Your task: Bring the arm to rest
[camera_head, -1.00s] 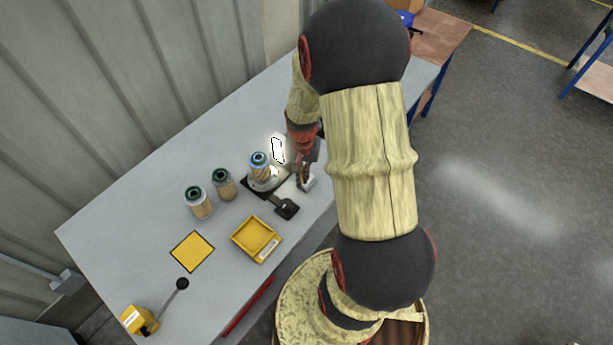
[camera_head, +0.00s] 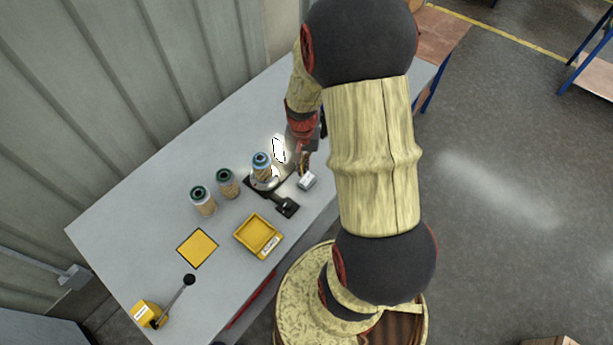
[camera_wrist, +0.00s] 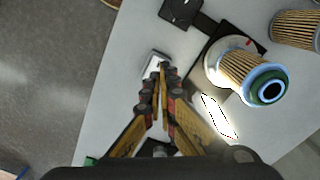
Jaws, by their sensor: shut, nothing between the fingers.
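My arm reaches from its base over the grey table (camera_head: 140,205). My gripper (camera_head: 303,168) hangs above the table's right side, shut and empty. In the wrist view my gripper (camera_wrist: 160,72) has its fingertips together, over or near a small grey-white block (camera_wrist: 154,62). That block (camera_head: 307,180) also shows just below the gripper in the head view; I cannot tell whether they touch. A filter cartridge with a blue ring (camera_head: 262,166) stands on a black fixture (camera_head: 287,207) left of the gripper, and shows large in the wrist view (camera_wrist: 247,75).
Two green-topped cartridges (camera_head: 203,201) (camera_head: 227,184) stand farther left. A yellow tray (camera_head: 238,238), a yellow square (camera_head: 197,248) and a yellow box with a black-knobbed lever (camera_head: 146,314) are nearer the front left. A corrugated wall (camera_head: 130,80) runs behind the table.

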